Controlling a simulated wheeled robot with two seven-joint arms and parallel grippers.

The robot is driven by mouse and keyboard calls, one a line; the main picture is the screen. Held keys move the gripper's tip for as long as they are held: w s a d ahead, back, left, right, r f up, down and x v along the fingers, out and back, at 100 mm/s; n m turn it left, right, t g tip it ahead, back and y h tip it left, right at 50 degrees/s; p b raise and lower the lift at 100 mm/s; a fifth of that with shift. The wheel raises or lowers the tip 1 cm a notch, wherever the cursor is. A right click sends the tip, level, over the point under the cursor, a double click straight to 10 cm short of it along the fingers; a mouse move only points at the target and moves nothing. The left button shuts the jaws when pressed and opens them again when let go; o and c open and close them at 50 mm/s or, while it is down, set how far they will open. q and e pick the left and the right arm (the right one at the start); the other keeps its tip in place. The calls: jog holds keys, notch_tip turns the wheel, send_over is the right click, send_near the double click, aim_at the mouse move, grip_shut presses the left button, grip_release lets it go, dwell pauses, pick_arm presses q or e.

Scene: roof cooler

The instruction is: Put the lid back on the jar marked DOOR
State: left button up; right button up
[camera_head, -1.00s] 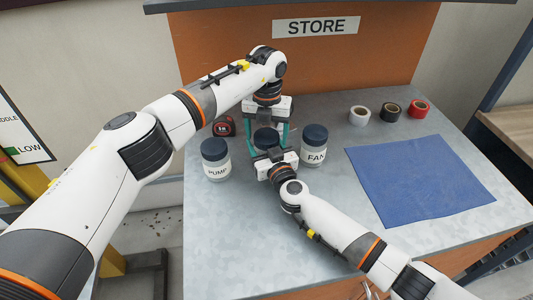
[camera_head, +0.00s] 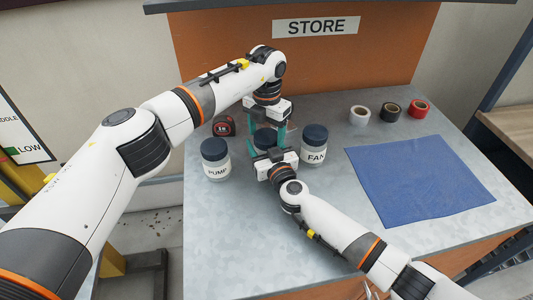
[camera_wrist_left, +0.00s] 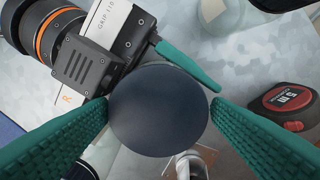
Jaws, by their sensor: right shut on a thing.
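A dark round lid (camera_head: 265,136) shows between the jars marked PUMP and FAN, over the place where my right gripper (camera_head: 268,150) is shut. The jar under the lid is mostly hidden by that gripper, and no DOOR label is readable. My left gripper (camera_head: 267,137) reaches down from above with its green fingers on either side of the lid. In the left wrist view the lid (camera_wrist_left: 158,110) fills the space between the fingertips, with very little gap. The lid looks level and at jar-top height; whether it is fully seated I cannot tell.
The PUMP jar (camera_head: 216,160) stands close on the left and the FAN jar (camera_head: 314,146) close on the right, both lidded. A tape measure (camera_head: 224,126) lies behind PUMP. Tape rolls (camera_head: 390,112) stand at the back right. A blue cloth (camera_head: 420,180) covers the right side.

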pick_arm(q)
jog(key=shift+o, duration=0.7)
jog(key=shift+s+d, duration=0.1)
jog(key=shift+s+d, duration=0.1)
jog(key=shift+d, duration=0.05)
jog(key=shift+r, duration=0.2)
notch_tip(320, 180, up, 12)
jog(key=shift+w+a+f, duration=0.15)
jog(key=shift+w+a, duration=0.05)
jog(key=shift+a, duration=0.05)
